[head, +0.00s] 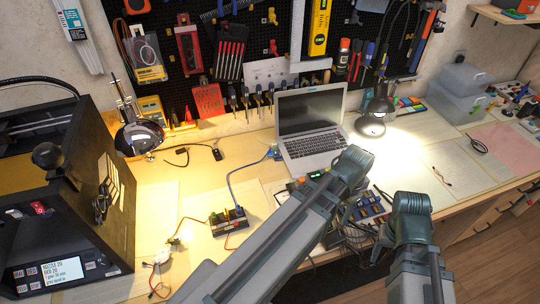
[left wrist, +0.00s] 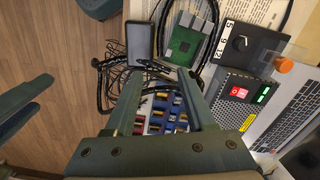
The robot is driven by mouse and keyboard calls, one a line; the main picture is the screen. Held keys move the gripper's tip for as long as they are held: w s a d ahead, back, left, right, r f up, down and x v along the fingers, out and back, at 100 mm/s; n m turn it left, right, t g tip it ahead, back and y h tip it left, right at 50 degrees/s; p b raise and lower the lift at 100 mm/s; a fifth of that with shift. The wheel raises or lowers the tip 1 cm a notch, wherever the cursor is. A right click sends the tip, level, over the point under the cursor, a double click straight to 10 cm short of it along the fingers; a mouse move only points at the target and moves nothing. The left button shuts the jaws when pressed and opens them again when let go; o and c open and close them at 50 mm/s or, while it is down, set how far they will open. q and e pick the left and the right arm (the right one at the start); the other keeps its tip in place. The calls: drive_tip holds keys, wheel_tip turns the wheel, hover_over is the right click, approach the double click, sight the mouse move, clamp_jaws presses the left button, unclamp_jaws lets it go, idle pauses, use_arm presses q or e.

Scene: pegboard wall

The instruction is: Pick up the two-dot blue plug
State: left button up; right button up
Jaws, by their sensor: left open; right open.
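A tray (head: 388,213) of small coloured plugs sits at the table's front edge, partly hidden by my left arm in the head view. In the left wrist view, blue, red, yellow and dark plugs (left wrist: 160,115) stand in rows between my fingers. Several are blue; their dots are too small to read, so I cannot tell which is the two-dot one. My left gripper (left wrist: 166,78) is open and empty above the plugs. My right gripper (left wrist: 42,95) is open and empty, off to the left in that view. In the head view my left fingertips are hidden behind the arm.
A laptop (head: 310,120) stands behind the tray, with a lit desk lamp (head: 370,125) beside it. Black cables (left wrist: 115,65), a green circuit board (left wrist: 186,42) and a dark box with a knob (left wrist: 245,45) lie close by.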

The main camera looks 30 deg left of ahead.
use_arm(q)
drive_tip(key=w+a, duration=0.3)
drive_tip(key=a, duration=0.2)
drive_tip(key=w+a+r+m+h, duration=0.1)
drive_tip(key=w+a, duration=0.3)
drive_tip(key=a, duration=0.2)
drive_tip(key=w+a+t+h+p, duration=0.1)
drive_tip(key=w+a, duration=0.2)
drive_tip(key=a, duration=0.3)
drive_tip(key=shift+w+r+m, duration=0.2)
drive_tip(key=shift+r+m, duration=0.1)
drive_tip(key=shift+r, duration=0.1)
drive_tip(key=w+a+r+t, duration=0.1)
drive_tip(key=w+a, duration=0.1)
drive_tip(key=a, duration=0.8)
drive_tip(key=m+t+p, duration=0.1)
drive_tip(key=m+t, duration=0.1)
approach(269, 152)
drive_tip(key=shift+h, duration=0.4)
drive_tip(key=b+x, duration=0.4)
drive_tip(key=b, duration=0.4)
drive_tip(key=shift+s+a+f, duration=0.1)
drive_tip(key=shift+a+f, duration=0.05)
drive_tip(key=shift+f, duration=0.1)
drive_tip(key=shift+r, duration=0.1)
drive_tip(key=b+x, duration=0.4)
drive_tip(key=x, duration=0.1)
drive_tip(key=shift+b, duration=0.4)
